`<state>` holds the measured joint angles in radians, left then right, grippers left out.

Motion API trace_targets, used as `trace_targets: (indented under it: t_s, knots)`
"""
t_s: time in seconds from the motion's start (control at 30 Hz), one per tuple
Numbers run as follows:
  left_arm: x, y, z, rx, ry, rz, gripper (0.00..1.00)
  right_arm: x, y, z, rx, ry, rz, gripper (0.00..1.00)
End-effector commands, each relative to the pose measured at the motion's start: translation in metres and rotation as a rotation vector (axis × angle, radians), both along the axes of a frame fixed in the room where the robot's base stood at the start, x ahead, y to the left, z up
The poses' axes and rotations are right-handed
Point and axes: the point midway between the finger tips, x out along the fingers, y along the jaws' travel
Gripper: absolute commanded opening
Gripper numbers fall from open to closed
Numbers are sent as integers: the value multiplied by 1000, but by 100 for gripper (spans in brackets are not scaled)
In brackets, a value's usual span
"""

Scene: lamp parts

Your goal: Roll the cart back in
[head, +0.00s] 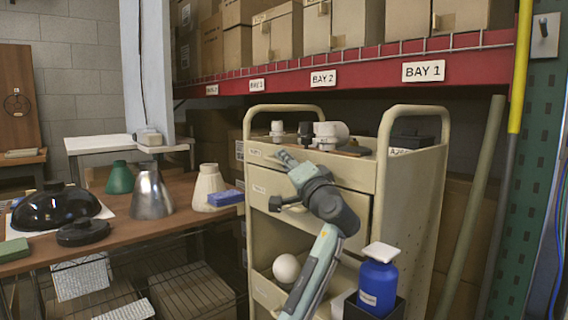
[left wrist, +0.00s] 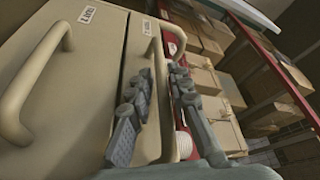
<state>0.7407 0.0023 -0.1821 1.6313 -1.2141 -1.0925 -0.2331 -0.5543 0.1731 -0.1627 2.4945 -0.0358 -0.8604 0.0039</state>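A beige cart (head: 412,215) with two looped end frames and drawers stands upright below the red rack beam, pulled out in front of it. My left gripper (head: 277,180) is at the cart's drawer front, its fingers spread apart. In the left wrist view my left gripper (left wrist: 163,95) has one finger on each side of a beige bar handle (left wrist: 170,145). Whether the fingers touch the bar cannot be told. A second drawer handle (left wrist: 15,105) shows at the left. My right gripper is not in view.
The cart's top carries white and dark lamp parts (head: 330,130). A white ball (head: 287,268) lies on its lower shelf. A blue bottle (head: 378,283) stands at front right. A wooden table (head: 120,240) with lampshades is left; a leaning pole (head: 470,215) stands right.

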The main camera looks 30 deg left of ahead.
Motion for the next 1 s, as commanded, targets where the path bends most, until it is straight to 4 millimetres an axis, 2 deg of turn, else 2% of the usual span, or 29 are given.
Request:
trace_targets:
  t_s: [0.33, 0.47, 1.0]
  knots:
    - [-1, 1, -2, -1, 2, 5, 31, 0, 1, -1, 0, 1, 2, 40]
    - [-5, -4, -4, -2, 2, 4, 31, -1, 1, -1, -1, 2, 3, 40]
    - [-69, -78, -24, -3, 2, 1, 31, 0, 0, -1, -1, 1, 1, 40]
